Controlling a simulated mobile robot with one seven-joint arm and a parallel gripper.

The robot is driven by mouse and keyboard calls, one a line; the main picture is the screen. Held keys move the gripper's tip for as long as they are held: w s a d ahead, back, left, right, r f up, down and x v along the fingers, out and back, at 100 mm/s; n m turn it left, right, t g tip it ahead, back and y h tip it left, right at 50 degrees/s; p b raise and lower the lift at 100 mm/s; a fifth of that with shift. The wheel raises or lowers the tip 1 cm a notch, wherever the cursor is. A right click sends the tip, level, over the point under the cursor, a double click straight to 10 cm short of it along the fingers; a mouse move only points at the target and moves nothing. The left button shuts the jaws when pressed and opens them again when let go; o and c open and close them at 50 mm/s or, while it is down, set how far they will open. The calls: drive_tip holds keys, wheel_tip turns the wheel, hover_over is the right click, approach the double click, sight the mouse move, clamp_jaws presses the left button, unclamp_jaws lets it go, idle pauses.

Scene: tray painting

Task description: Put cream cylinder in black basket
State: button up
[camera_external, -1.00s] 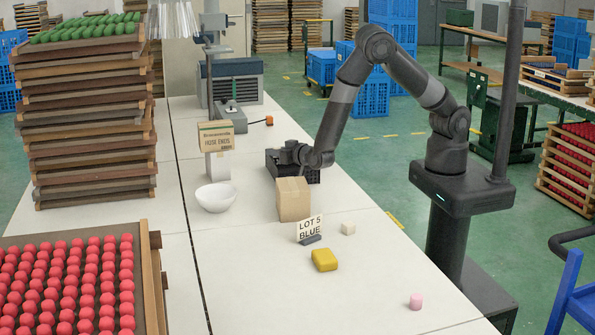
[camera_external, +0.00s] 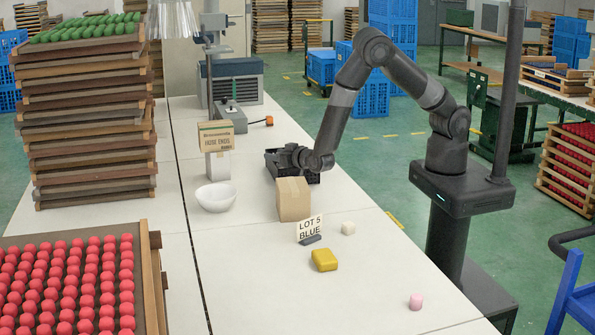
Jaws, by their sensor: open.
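The black basket (camera_external: 313,178) stands on the white table behind a cardboard box.
The cardboard box (camera_external: 293,199) stands just in front of the basket. A white bowl (camera_external: 216,197), a sign (camera_external: 310,229), a yellow block (camera_external: 324,260) and a pink cylinder (camera_external: 416,302) are also on the table. The front middle is mostly clear.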

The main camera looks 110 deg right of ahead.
drive_tip(key=shift+r, duration=0.55)
drive_tip(key=v, duration=1.2)
drive_tip(key=w+a+r+n+t+y, duration=0.35)
drive_tip(key=a+r+y, duration=0.35)
drive_tip(key=r+y, duration=0.25)
drive_tip(key=s+a+r+n+y, duration=0.3)
drive_tip(key=s+a+r+y, duration=0.25)
drive_tip(key=r, duration=0.25)
drive_tip(key=s+d+r+n+g, duration=0.1)
drive_tip(key=s+r+n+g, duration=0.1)
drive_tip(key=s, duration=1)
drive_tip(key=s+d+r+n+g, duration=0.2)
drive_tip(key=s+r+n+g, duration=0.1)
drive_tip(key=s, duration=0.9)
drive_tip(key=shift+s+r+n+g+h, duration=0.2)
drive_tip(key=shift+r+n+g+h, duration=0.2)
drive_tip(key=shift+r, duration=0.1)
